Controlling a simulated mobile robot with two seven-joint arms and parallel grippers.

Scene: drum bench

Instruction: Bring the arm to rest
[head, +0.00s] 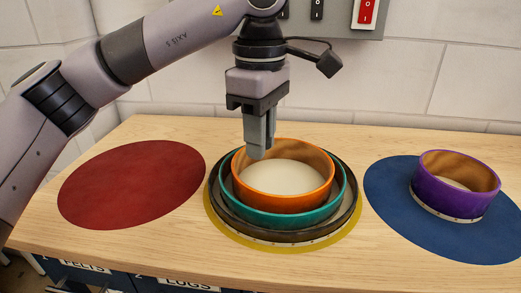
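My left gripper (260,150) points down over the back left part of an orange ring-shaped drum shell (297,201). Its fingers overlap the shell's rim in the picture; I cannot tell whether they touch it. The fingers show nearly one behind the other, so the gap between them is hidden. The orange shell sits inside a teal shell (282,220), which sits inside a dark brown shell (285,236). This nest stands on a yellow round mat (232,239) at the middle of the bench. My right gripper is not in view.
A red round mat (132,184) lies bare at the left of the wooden bench (160,256). A purple shell (452,200) stands on a blue round mat (395,205) at the right. A wall box with a red switch (366,12) hangs behind.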

